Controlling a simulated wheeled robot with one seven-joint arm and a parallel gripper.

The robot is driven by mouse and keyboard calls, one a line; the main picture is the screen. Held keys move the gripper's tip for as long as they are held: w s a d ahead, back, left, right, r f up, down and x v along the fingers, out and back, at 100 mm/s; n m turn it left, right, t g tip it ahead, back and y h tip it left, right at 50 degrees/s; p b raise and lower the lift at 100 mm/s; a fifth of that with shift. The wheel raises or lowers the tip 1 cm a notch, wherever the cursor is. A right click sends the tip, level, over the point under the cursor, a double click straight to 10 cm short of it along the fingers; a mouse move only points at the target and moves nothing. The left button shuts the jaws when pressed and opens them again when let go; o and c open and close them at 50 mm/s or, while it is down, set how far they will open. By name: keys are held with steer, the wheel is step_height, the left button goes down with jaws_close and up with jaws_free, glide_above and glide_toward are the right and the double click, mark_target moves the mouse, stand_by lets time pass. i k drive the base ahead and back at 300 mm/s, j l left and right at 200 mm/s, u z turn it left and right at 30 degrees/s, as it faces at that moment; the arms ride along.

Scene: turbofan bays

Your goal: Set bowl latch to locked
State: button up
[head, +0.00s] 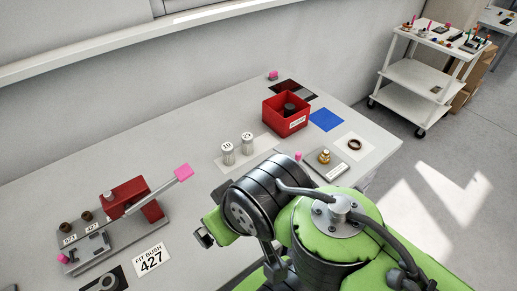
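No part is readably marked as the bowl latch, and I cannot tell its position. One candidate is a grey plate (327,168) with a brass fitting (324,156) on it and a small pink knob (298,156) at its left corner. My arm is in front of and close to this plate in the picture. My gripper (205,238) shows only in part at the arm's left end, above the bench. Its fingers are too small and turned away to tell whether they are open.
A red press (128,195) with a pink-tipped lever (183,173) stands at left, near a "FIT BUSH 427" card (151,258). Two metal cylinders (228,153), a red box (286,125) and a blue mat (326,120) are further back. A white cart (428,80) stands beyond the bench.

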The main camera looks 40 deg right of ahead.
mark_target(297, 157)
steer(key=z, duration=0.9)
